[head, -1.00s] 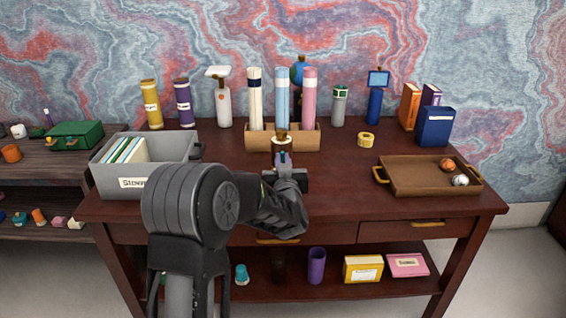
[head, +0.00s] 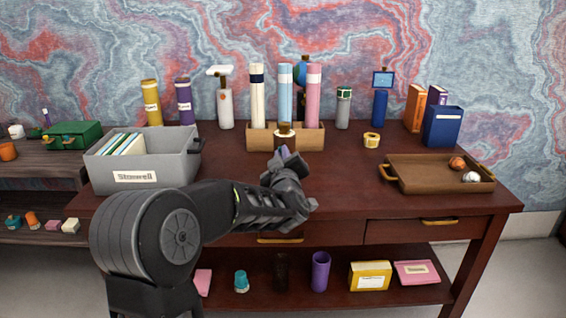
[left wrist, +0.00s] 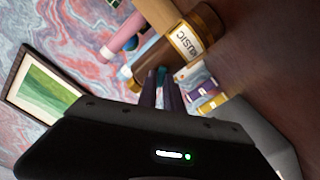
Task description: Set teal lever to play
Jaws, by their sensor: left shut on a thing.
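A brown cylinder with a gold rim (head: 284,139) stands on the desk in front of the wooden holder. In the left wrist view the brown cylinder (left wrist: 205,27) carries a pale label that reads "MUSIC". My left gripper (head: 288,153) is right in front of it, its fingers reaching toward it. In the left wrist view a small teal piece, which looks like the teal lever (left wrist: 162,72), shows at the tips of my left gripper (left wrist: 161,82). The fingers are shut on it and hide most of it. The lever's setting cannot be read. My right gripper is not in view.
A wooden holder (head: 259,141) with several tall tubes stands behind the cylinder. A grey bin (head: 170,167) is on the left. A brown tray (head: 435,184) with two balls is on the right. A yellow tape roll (head: 371,140) lies near the middle right. The desk front is mostly clear.

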